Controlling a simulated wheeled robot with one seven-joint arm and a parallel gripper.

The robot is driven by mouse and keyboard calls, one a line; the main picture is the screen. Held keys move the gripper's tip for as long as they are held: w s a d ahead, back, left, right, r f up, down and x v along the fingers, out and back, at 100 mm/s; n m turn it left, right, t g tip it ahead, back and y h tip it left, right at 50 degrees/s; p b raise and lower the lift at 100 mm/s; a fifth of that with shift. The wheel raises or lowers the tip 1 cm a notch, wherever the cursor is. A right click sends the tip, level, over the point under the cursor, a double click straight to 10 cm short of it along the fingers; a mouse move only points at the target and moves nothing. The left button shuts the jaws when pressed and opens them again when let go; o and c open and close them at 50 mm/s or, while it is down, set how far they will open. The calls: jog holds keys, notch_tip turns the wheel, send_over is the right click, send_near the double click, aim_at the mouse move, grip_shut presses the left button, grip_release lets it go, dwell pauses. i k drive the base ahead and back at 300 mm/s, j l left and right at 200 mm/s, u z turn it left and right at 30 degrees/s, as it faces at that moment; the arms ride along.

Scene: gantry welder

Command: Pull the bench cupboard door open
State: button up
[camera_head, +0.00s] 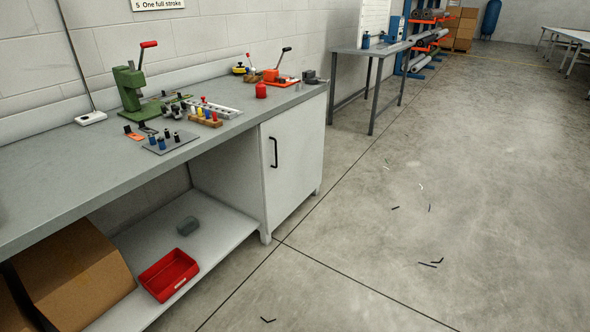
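The bench cupboard door (296,158) is a pale grey-white panel under the right end of the workbench (60,190). It looks shut, flush with the cupboard front. A black upright bar handle (274,153) sits near the door's left edge, in its upper half. Nothing touches the handle. My gripper is not in view, so its state and distance from the door are not shown.
The bench top holds a green lever press (130,90), small tools and a red pot (261,91). A red bin (168,275) and a cardboard box (75,275) sit on the lower shelf. Concrete floor (400,230) before the door is clear except for small scraps.

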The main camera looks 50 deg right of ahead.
aim_at(291, 141)
jog(key=i+l, duration=0.25)
jog(key=l, duration=0.15)
jog(key=i+l, duration=0.25)
jog(key=l, duration=0.2)
jog(key=i+l, duration=0.25)
jog(key=l, duration=0.15)
jog(key=i+l, duration=0.25)
jog(key=l, duration=0.2)
jog(key=i+l, duration=0.25)
jog(key=l, duration=0.15)
jog(key=i+l+u, duration=0.1)
jog(key=i+l, duration=0.15)
jog(key=l, duration=0.15)
